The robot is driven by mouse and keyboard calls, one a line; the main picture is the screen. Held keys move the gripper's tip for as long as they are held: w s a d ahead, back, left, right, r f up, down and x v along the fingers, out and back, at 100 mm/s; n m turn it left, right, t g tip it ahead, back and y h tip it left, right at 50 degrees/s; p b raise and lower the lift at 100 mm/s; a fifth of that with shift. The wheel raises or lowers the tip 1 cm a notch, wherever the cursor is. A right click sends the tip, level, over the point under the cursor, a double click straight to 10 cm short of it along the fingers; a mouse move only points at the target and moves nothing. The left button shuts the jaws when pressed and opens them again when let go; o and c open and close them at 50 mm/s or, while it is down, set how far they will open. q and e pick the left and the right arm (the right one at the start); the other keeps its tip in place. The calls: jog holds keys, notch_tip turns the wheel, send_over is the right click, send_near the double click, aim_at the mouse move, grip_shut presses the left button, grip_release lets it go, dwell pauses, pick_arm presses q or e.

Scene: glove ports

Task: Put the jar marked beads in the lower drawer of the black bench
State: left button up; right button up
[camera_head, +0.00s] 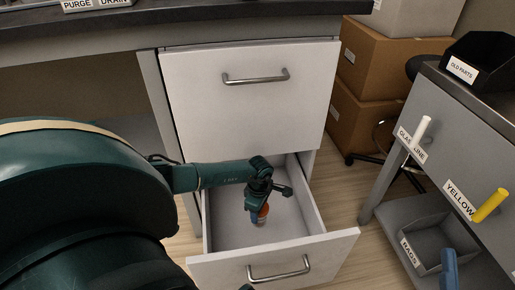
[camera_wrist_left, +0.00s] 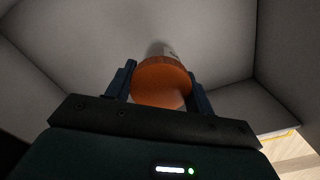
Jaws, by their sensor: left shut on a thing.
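The black-topped bench (camera_head: 200,28) has a shut upper drawer (camera_head: 245,105) and an open lower drawer (camera_head: 222,228) below it. My left gripper (camera_head: 261,212) reaches down inside the open lower drawer. It is shut on a jar with an orange lid (camera_head: 263,211). In the left wrist view the lid (camera_wrist_left: 160,82) sits between the two fingers, and a bit of pale label shows beyond it. The label's words cannot be read, and most of the jar body is hidden. Whether the jar touches the drawer floor cannot be told. My right gripper is not in view.
The lower drawer looks otherwise empty, with its front panel (camera_head: 320,258) pulled out. A grey bench (camera_head: 455,120) at the right carries a white handle (camera_head: 421,131), a yellow handle (camera_head: 490,205) and a black bin (camera_head: 481,62). Cardboard boxes (camera_head: 378,65) stand behind.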

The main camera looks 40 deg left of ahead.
pick_arm(q)
notch_tip(320, 180, down, 4)
jog(key=shift+r+b, duration=0.25)
jog(key=shift+b, duration=0.4)
notch_tip(320, 180, down, 4)
jog(key=shift+r+b, duration=0.25)
jog(key=shift+b, duration=0.85)
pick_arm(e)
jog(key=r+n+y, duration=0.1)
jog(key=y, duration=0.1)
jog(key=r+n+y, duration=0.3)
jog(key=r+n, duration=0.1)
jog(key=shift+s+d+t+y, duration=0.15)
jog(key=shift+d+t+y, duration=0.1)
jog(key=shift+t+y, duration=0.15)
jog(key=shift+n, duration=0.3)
pick_arm(q)
jog(key=shift+f, duration=0.15)
jog(key=o, duration=1.1)
jog(key=shift+c, duration=0.2)
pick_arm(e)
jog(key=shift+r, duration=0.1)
